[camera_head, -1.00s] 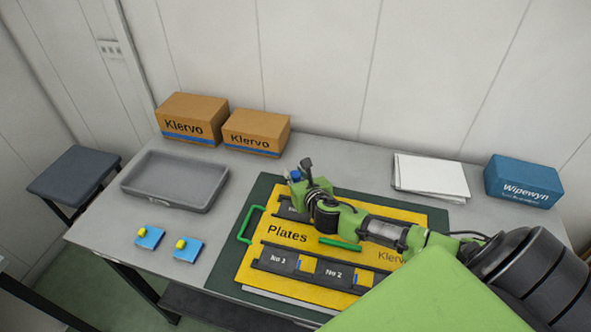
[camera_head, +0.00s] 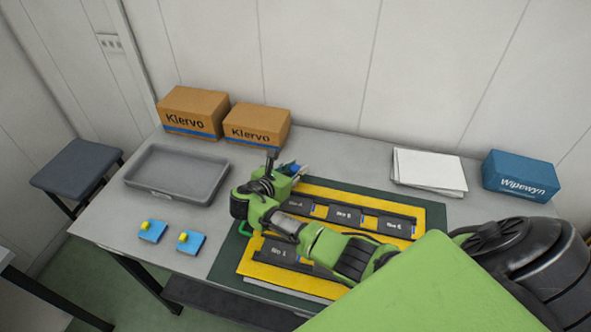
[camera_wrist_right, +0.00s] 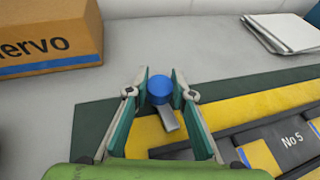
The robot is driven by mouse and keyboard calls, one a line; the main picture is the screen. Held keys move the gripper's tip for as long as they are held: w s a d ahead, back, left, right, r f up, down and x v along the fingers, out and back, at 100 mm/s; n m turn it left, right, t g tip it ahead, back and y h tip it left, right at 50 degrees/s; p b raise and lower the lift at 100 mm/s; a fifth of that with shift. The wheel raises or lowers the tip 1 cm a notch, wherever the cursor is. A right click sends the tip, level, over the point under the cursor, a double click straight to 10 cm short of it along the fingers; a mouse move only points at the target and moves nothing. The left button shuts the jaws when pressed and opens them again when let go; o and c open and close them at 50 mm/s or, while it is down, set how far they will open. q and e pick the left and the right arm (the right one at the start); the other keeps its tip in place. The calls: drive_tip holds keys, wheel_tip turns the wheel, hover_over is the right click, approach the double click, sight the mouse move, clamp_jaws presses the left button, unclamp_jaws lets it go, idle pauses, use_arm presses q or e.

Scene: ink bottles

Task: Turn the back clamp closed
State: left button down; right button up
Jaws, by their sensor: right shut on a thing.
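The back clamp shows in the right wrist view as a round blue knob (camera_wrist_right: 160,90) with a short grey metal tongue (camera_wrist_right: 168,119). The tongue points toward the camera and overlies the yellow plate holder's edge (camera_wrist_right: 143,134). My right gripper (camera_wrist_right: 162,78) has its two teal fingers on either side of the knob, shut on it. In the head view the right gripper (camera_head: 294,168) is at the back left corner of the yellow holder (camera_head: 400,200), and only a little blue of the clamp shows there. My left gripper is not in view.
Black strips with numbered plates (camera_head: 345,216) lie on the holder, partly under my right arm. Two Klervo boxes (camera_head: 193,112) (camera_head: 257,125) stand behind left. A grey tray (camera_head: 178,190), two blue pads (camera_head: 152,231) (camera_head: 191,243), papers (camera_head: 430,171) and a Wipewyn box (camera_head: 521,177) surround it.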

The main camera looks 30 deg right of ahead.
drive_tip(key=shift+m+g+b, duration=0.3)
drive_tip(key=shift+m+g, duration=0.3)
drive_tip(key=shift+g, duration=0.1)
drive_tip(key=shift+h, duration=0.3)
drive_tip(key=o, duration=1.1)
drive_tip(key=shift+o, duration=0.2)
drive_tip(key=v, duration=1.2)
drive_tip(key=shift+w+r, duration=0.1)
drive_tip(key=shift+w, duration=0.1)
